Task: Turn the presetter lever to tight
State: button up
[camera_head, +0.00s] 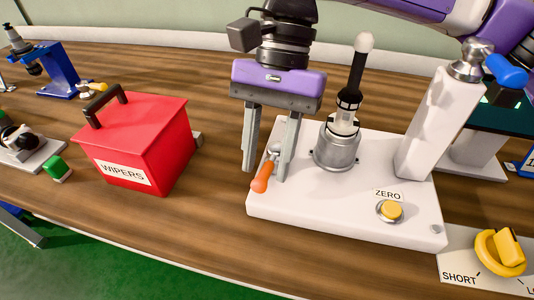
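The presetter (300,205) is a white base plate with a grey spindle socket (336,154) holding an upright black tool holder. A white column (432,125) with a round metal knob stands at its right. The lever (262,177) with an orange handle is at the left edge of the base, pointing toward the front. My gripper (266,175) comes from above, its two grey fingers pointing down and apart, one to each side of the lever. I see a gap between the fingers and cannot tell whether either touches the lever. No "tight" mark is readable.
A red box labelled WIPERS (135,150) stands to the left, with a small green block (57,169) beside it. A yellow ZERO button (390,210) is on the base front. A yellow dial (500,252) marked SHORT is at lower right. Wooden table is clear between box and presetter.

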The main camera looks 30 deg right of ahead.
aim_at(274, 153)
jog(key=v, duration=0.7)
jog(key=shift+w+d+r+p, duration=0.15)
jog(key=shift+r+p, duration=0.15)
jog(key=shift+p, duration=0.05)
jog(key=shift+c, duration=0.5)
